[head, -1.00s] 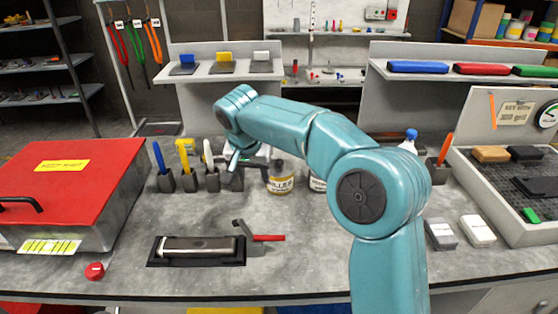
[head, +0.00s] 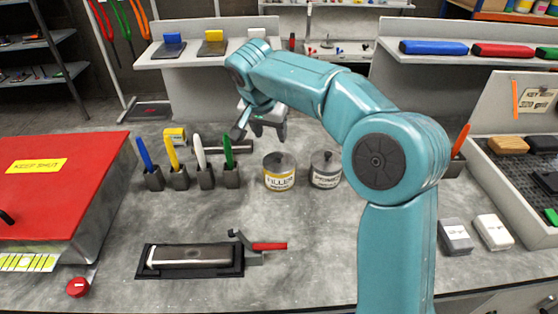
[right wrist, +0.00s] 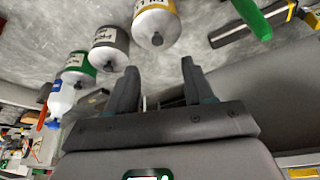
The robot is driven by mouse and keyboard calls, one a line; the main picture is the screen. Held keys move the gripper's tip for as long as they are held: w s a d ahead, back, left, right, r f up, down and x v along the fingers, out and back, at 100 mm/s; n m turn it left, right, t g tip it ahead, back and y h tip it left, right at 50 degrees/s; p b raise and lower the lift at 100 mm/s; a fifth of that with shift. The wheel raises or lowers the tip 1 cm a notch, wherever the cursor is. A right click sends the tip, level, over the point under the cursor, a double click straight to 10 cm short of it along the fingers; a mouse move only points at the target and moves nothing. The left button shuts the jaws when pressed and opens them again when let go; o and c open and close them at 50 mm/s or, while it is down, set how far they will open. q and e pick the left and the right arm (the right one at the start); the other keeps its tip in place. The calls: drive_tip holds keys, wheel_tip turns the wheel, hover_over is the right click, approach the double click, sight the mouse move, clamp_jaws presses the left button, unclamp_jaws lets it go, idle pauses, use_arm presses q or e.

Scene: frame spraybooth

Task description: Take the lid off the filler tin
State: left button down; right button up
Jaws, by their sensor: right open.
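The filler tin (head: 279,179) is a small grey tin with a yellow-banded label, upright on the grey bench. Its grey lid (head: 279,160) with a dark knob is on it. My right gripper (head: 262,124) is open and empty, above and behind the tin in the head view, apart from it. In the right wrist view the filler tin (right wrist: 154,14) shows at the top, its lid (right wrist: 156,31) facing the camera, beyond the gap between the open fingers (right wrist: 160,80). My left gripper is not in view.
A second lidded tin (head: 325,172) stands close to the right of the filler tin. Upright coloured tools in dark holders, including a green one (head: 228,153), stand to the left. A clamp with a red handle (head: 269,246) lies in front. The bench between is clear.

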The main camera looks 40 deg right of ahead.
hover_over(279, 155)
drive_tip(key=s+a, duration=0.1)
drive_tip(key=a, duration=0.2)
drive_tip(key=f, duration=0.5)
drive_tip(key=shift+s+d+f, duration=0.1)
drive_tip(key=shift+s+f, duration=0.1)
drive_tip(key=shift+w+d+f, duration=0.1)
drive_tip(key=shift+w+f, duration=0.05)
drive_tip(key=shift+f, duration=0.1)
drive_tip(key=x, duration=0.2)
drive_tip(key=p+x, duration=0.1)
drive_tip(key=x, duration=0.1)
drive_tip(key=shift+d+f, duration=0.15)
drive_tip(key=shift+d, duration=0.25)
drive_tip(key=shift+w+f, duration=0.1)
drive_tip(key=shift+f, duration=0.15)
clamp_jaws()
